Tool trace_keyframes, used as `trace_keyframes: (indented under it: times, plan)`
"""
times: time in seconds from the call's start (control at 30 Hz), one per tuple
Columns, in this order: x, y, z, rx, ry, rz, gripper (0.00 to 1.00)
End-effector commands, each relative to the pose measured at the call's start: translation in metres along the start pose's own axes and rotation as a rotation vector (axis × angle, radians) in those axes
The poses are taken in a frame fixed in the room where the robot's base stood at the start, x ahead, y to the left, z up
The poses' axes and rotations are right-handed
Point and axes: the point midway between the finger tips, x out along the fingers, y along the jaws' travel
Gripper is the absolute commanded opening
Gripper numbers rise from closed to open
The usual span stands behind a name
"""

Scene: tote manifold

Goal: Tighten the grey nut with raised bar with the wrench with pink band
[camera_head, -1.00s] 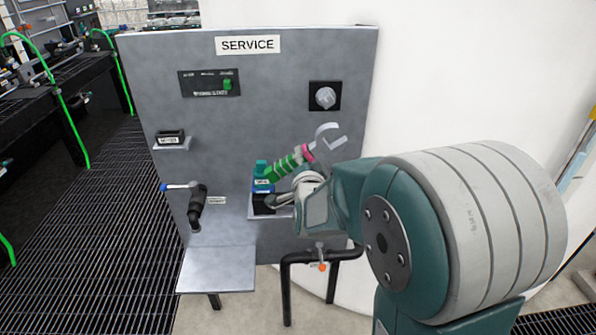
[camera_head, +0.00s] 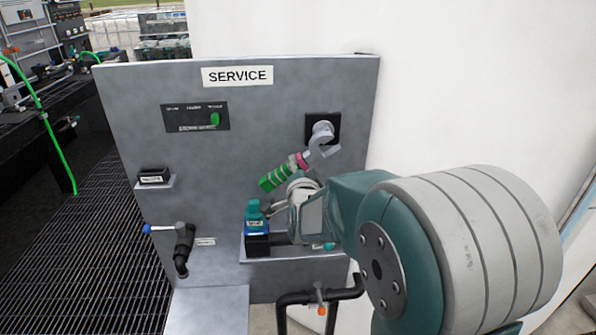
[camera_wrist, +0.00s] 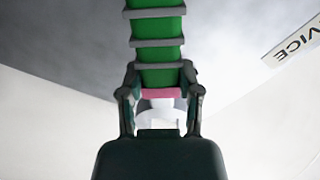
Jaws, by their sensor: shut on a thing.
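The wrench with pink band (camera_head: 278,175) has a green handle with grey rings and a grey open-ended head. It is tilted, head up and to the right. My gripper (camera_wrist: 160,97) is shut on it at the pink band (camera_wrist: 160,93) in the wrist view; in the head view the fingers are largely hidden. The grey nut (camera_head: 322,129) sits on a black square plate at the panel's upper right; its raised bar is too small to make out. The wrench head (camera_head: 322,150) overlaps the nut's lower edge in the head view. I cannot tell whether it touches or surrounds the nut.
The grey service panel (camera_head: 240,120) carries a switch plate (camera_head: 195,117), a small left shelf with a black block (camera_head: 153,175), and a blue-handled valve (camera_head: 183,240). A teal-capped bottle (camera_head: 254,215) stands on the shelf below the wrench. Black pipework (camera_head: 290,298) runs below.

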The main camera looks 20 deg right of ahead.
Motion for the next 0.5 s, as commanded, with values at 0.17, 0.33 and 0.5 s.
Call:
trace_keyframes:
  times: [0.17,0.33,0.5]
  plan:
    - [0.011,0.0,0.0,0.0,0.001,0.0,0.0]
    - [0.021,0.0,0.0,-0.001,0.001,-0.001,0.0]
    - [0.031,0.0,0.0,-0.001,0.001,-0.001,0.0]
